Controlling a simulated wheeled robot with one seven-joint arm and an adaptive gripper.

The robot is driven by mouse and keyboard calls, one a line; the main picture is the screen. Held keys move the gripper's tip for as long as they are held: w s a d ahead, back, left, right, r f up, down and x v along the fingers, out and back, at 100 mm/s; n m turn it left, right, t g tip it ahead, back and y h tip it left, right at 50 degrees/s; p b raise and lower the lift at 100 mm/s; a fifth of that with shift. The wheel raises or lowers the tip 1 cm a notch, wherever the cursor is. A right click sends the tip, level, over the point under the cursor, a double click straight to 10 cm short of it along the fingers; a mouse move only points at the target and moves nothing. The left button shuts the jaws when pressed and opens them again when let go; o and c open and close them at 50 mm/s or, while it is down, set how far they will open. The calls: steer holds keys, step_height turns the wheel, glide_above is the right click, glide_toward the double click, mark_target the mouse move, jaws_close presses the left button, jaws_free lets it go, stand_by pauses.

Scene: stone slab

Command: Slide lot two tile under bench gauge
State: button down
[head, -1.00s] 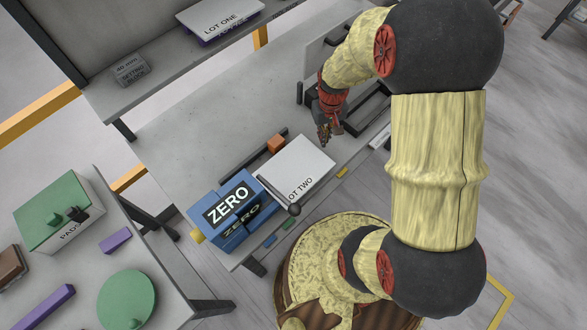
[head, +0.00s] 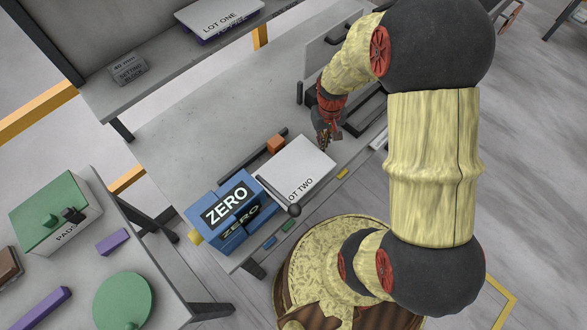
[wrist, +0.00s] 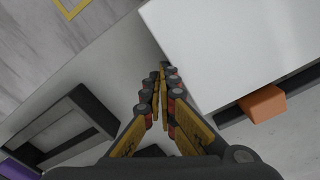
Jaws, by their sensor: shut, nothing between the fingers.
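The lot two tile (head: 301,168) is a white square plate lying on the grey stone bench. Its left edge is beside the blue bench gauge marked ZERO (head: 229,204), whose dark ball-ended arm reaches over the tile's near left corner. The tile also fills the upper right of the wrist view (wrist: 235,45). My gripper (head: 324,143) is shut and empty, low at the tile's right edge. In the wrist view its fingertips (wrist: 165,72) are together right beside the tile's edge; I cannot tell whether they touch it.
An orange block (head: 276,143) and dark rail (head: 252,155) lie along the tile's far side. A shelf behind holds the lot one tile (head: 218,18) and a grey setting block (head: 128,68). A side table at left carries a green pads box (head: 50,212).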

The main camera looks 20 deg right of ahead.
mark_target(297, 167)
steer(key=shift+s+a+p, duration=0.3)
steer(key=shift+s+a, duration=0.4)
steer(key=shift+a, duration=1.25)
steer(key=shift+s+a+p, duration=0.3)
steer(key=shift+s+a, duration=0.4)
steer(key=shift+a, duration=1.25)
steer(key=shift+s+a+p, duration=0.3)
steer(key=shift+s+a, duration=0.4)
steer(key=shift+a, duration=1.25)
steer(key=shift+d, duration=0.1)
steer(key=shift+w+d, duration=0.2)
steer(key=shift+d, duration=0.25)
steer(key=shift+r+p, duration=3.55)
steer(key=shift+r, duration=0.95)
